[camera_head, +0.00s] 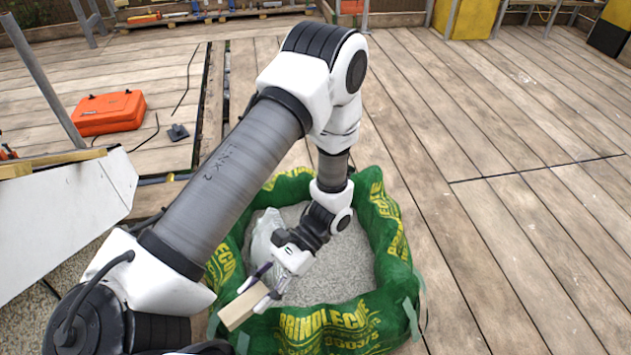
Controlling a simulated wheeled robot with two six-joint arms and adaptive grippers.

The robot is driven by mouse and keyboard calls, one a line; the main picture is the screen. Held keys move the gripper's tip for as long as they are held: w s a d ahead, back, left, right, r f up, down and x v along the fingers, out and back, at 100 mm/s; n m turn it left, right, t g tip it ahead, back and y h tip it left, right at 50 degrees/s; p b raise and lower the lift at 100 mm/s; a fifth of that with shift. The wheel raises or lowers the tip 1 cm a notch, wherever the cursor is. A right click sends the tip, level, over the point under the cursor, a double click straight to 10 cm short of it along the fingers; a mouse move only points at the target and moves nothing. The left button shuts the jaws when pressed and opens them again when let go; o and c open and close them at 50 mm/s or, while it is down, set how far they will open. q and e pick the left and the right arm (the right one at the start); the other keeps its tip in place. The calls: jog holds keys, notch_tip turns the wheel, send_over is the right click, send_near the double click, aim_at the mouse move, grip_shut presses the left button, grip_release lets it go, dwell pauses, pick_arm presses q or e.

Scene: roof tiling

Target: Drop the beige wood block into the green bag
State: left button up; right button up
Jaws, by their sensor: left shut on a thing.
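The beige wood block (240,309) is held in my left gripper (264,287), which is shut on it. The block is tilted, and its lower end points to the lower left. The green bag (391,240) with yellow lettering stands open on the deck, with grey granular material inside. My left arm reaches in from the left, over the bag. In the picture the block overlaps the bag's front left rim; I cannot tell how high above it the block is. A clear plastic piece lies inside the bag behind the gripper. My right gripper is not in view.
An orange case (109,112) lies on the wooden deck (500,200) at the upper left, with a black cable near it. A white panel (65,215) stands at the left. A yellow box (468,18) is at the back. The deck right of the bag is clear.

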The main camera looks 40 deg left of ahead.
pick_arm(q)
jog(key=w+a+f+m+t+y+b, duration=1.05)
jog(key=w+a+f+m+b, duration=0.35)
jog(key=w, duration=0.3)
jog(key=w+d+f+m+t+h+b, duration=0.15)
jog(key=w+d+m+t+b, duration=0.3)
jog(key=w, duration=0.55)
jog(key=w+d+f+m+t+h+b, duration=0.1)
jog(key=w+d+f+m+t+b, duration=0.2)
jog(key=w+m+t, duration=0.45)
notch_tip(320, 180, down, 6)
jog(key=w+a+n+b, duration=0.1)
jog(key=w+b, duration=0.1)
jog(key=b, duration=0.3)
jog(key=shift+w+r, duration=0.15)
jog(key=shift+w, duration=0.25)
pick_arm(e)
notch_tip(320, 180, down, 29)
pick_arm(q)
jog(key=o, duration=1.2)
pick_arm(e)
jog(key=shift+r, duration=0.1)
